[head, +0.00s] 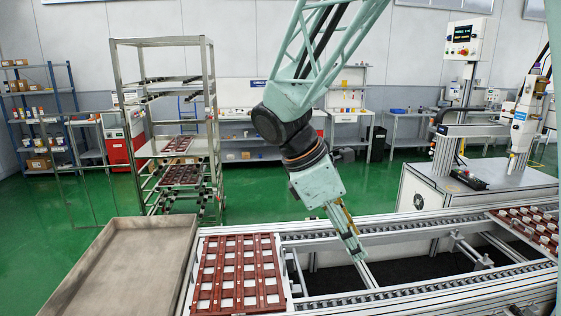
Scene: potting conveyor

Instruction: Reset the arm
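My gripper (354,246) hangs from my arm over the conveyor (400,232), pointing down and to the right. It is seen from the side, and its fingers look close together, but I cannot tell whether they are open or shut. I see nothing clearly held at its tips. The tips are to the right of a brown-red tray (205,272) with white square pieces in its grid, and apart from it.
An empty metal tray table (118,262) stands at the left front. A rack (210,120) behind it holds more brown-red trays (180,174). Another filled tray (535,228) lies on the conveyor at the right, near a dispensing machine (523,125).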

